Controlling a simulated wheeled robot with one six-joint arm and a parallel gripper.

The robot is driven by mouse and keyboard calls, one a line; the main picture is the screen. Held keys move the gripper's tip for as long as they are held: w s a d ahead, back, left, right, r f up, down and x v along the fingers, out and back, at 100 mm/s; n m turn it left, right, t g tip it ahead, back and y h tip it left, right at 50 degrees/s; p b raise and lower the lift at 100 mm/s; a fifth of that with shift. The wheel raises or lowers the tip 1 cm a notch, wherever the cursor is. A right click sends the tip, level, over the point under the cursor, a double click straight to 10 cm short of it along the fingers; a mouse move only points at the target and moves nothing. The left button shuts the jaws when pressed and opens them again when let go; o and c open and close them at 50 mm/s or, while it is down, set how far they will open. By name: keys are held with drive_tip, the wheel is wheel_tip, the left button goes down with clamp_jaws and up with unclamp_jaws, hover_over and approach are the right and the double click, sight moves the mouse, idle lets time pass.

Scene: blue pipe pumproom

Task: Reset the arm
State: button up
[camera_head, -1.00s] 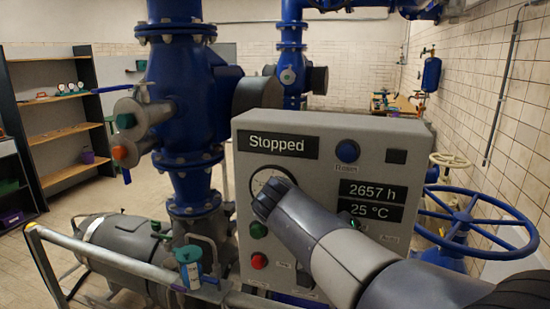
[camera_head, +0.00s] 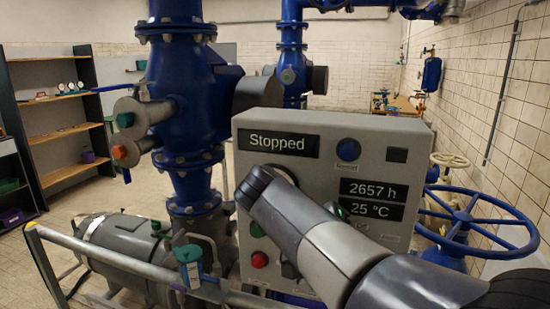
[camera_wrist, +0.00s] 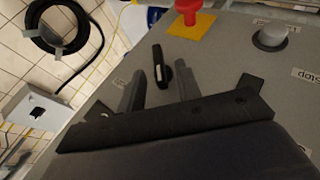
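My arm (camera_head: 320,235) reaches in from the lower right in the head view, in front of the grey control panel (camera_head: 370,160). Its dark rounded end covers part of the round dial. My gripper cannot be made out in the head view. In the wrist view my gripper (camera_wrist: 160,72) has its two fingers apart, with nothing held between them. A black handle or switch (camera_wrist: 158,66) on the grey panel surface shows beyond the gap between the fingers. I cannot tell how close it is.
The panel reads "Stopped". A red button (camera_head: 259,260) is on it. A red knob on a yellow plate (camera_wrist: 190,32) and a grey button (camera_wrist: 272,38) show in the wrist view. A blue handwheel (camera_head: 475,222), metal rail (camera_head: 130,266) and blue pipes (camera_head: 185,80) surround the panel.

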drive_tip(key=x, duration=0.3)
drive_tip(key=shift+d+f, duration=0.2)
drive_tip(key=shift+d, duration=0.2)
drive_tip(key=shift+w+a+y, duration=0.1)
drive_tip(key=shift+y, duration=0.4)
drive_tip(key=shift+m+t+y+b, duration=0.3)
drive_tip(key=shift+y+b, duration=0.15)
drive_tip(key=shift+y, duration=0.35)
drive_tip(key=shift+r+m+t+y+b, duration=0.15)
drive_tip(key=shift+y+b, duration=0.2)
drive_tip(key=shift+y, duration=0.35)
drive_tip(key=shift+m+t+y+b, duration=0.15)
drive_tip(key=shift+y+b, duration=0.2)
drive_tip(key=shift+y, duration=0.35)
